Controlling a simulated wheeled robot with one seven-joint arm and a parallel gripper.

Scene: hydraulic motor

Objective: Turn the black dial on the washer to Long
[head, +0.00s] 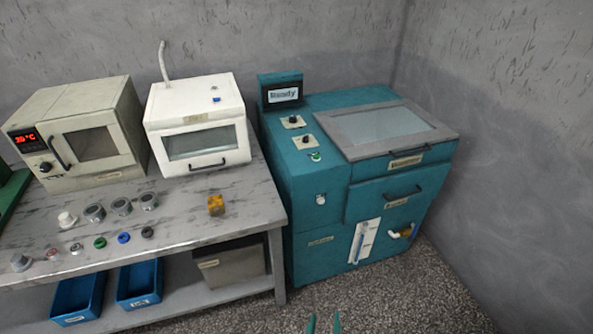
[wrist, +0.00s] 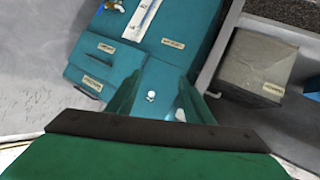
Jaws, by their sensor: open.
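The washer is a teal machine (head: 319,219) right of the bench, with a small display reading "Ready" (head: 283,95). Two black dials sit on pale plates on its top left: a rear dial (head: 292,120) and a front dial (head: 305,140). Their markings are too small to read, so I cannot tell which has Long or where either points. My gripper (head: 323,323) shows only as teal fingertips at the bottom edge, low in front of the washer and apart from the dials. In the wrist view my gripper (wrist: 155,100) is open and empty, facing the washer's front (wrist: 150,75); no dial shows there.
A green button (head: 316,157) lies just in front of the dials. A grey-framed glass lid (head: 447,134) is right of them. The bench (head: 180,220) with small parts and an orange block (head: 216,205) stands left. Speckled floor (head: 400,300) in front is clear.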

